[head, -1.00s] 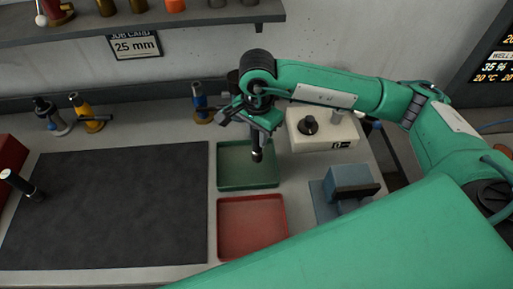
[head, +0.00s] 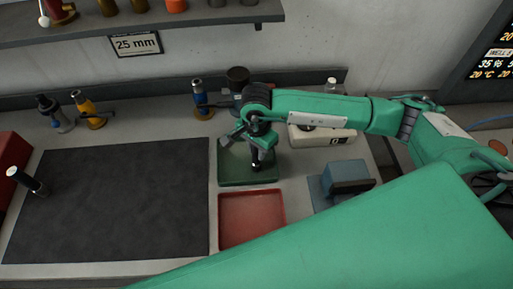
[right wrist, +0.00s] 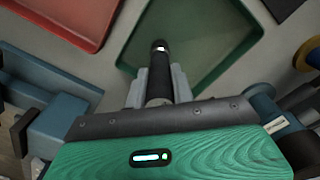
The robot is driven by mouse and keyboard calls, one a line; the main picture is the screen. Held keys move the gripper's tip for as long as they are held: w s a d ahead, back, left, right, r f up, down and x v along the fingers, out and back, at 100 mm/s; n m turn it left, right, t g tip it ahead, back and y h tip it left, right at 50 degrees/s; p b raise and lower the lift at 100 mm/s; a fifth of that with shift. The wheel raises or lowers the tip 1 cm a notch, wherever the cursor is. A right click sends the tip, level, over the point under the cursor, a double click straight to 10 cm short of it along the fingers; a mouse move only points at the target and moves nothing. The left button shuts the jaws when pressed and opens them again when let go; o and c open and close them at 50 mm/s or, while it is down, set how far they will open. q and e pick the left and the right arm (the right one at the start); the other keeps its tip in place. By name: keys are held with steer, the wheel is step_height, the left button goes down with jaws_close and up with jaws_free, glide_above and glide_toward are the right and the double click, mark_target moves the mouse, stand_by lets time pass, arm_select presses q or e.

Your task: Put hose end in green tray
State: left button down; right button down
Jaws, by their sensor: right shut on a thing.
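The green tray (head: 232,172) lies on the bench right of the dark mat; it also shows in the right wrist view (right wrist: 212,32). My right gripper (head: 259,149) is above the tray. It is shut on the hose end, a black cylinder (head: 256,163) with a pale band near its tip. In the right wrist view the hose end (right wrist: 160,66) sticks out between the fingers, its tip over the tray floor. I cannot tell whether the tip touches the tray. My left gripper is not in view.
The red tray (head: 252,218) sits just in front of the green one. A blue block fixture (head: 347,177) and a pale box (head: 322,135) stand to the right. Blue and yellow fittings (head: 88,110) stand behind the mat (head: 110,200). Another black cylinder (head: 27,181) is at left.

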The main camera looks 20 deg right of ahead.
steer(key=c, duration=1.2)
jaws_free()
steer(key=shift+f, duration=0.1)
step_height(320, 180, up, 11)
steer(key=b, duration=0.3)
steer(key=shift+r, duration=0.7)
steer(key=shift+f, duration=0.1)
